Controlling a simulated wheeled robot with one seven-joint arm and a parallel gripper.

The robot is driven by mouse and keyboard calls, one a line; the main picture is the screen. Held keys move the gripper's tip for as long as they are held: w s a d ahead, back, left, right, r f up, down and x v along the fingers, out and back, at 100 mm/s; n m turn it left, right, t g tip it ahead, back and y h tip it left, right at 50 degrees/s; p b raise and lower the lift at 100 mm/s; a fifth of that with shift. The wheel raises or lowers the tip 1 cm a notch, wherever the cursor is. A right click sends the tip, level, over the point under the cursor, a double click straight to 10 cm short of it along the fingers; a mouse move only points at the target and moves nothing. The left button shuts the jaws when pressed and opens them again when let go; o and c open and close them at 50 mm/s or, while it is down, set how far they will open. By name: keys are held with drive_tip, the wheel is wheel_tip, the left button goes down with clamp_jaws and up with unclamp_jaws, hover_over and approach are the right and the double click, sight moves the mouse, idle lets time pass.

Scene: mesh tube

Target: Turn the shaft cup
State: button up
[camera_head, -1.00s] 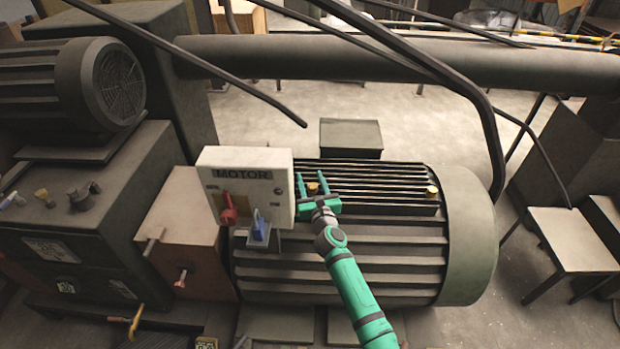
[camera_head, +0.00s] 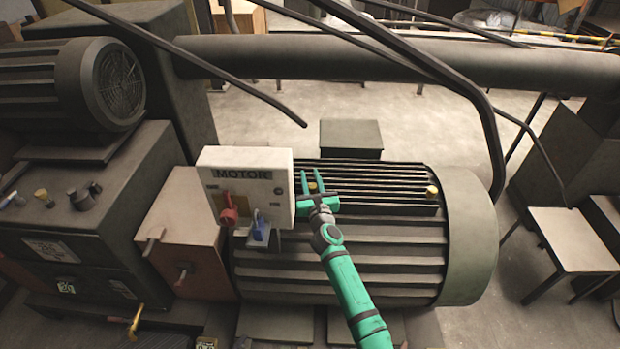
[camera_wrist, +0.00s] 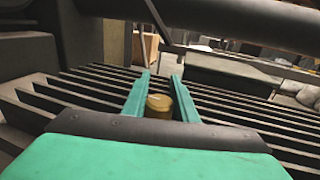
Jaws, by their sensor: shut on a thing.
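The shaft cup is a small brass cup (camera_head: 313,187) on the ribbed top of the dark motor (camera_head: 380,230), just right of the white MOTOR box. My green gripper (camera_head: 310,176) reaches it from the front, with one finger on each side. In the wrist view the brass cup (camera_wrist: 159,104) stands upright between the two green fingers (camera_wrist: 160,92). The gripper is shut on it. The cup's lower part is hidden by the gripper's dark palm edge.
The white MOTOR box (camera_head: 246,190) with red and blue switches stands close left of my gripper. A second brass cup (camera_head: 431,191) sits farther right on the motor. A dark pipe (camera_head: 380,60) and bent bars (camera_head: 480,115) cross behind and above.

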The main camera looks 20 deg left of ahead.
drive_tip(key=m+t+h, duration=0.1)
drive_tip(key=m+h, duration=0.1)
drive_tip(key=h, duration=0.1)
drive_tip(key=shift+d+h, duration=0.15)
drive_tip(key=shift+h, duration=0.15)
drive_tip(key=shift+w+d+m+t+h, duration=0.1)
drive_tip(key=shift+d+m+t+h, duration=0.15)
drive_tip(key=shift+m+h, duration=0.5)
drive_tip(key=shift+w+d+m+t+h, duration=0.2)
drive_tip(key=shift+m+h, duration=0.3)
drive_tip(key=shift+h, duration=0.5)
drive_tip(key=shift+s+d+m+t+h, duration=0.15)
drive_tip(key=shift+d+m+h, duration=0.15)
drive_tip(key=shift+m+h, duration=0.45)
drive_tip(key=shift+h, duration=0.3)
drive_tip(key=shift+d, duration=0.1)
drive_tip(key=o, duration=1)
drive_tip(key=shift+o, duration=0.2)
drive_tip(key=shift+w, duration=0.1)
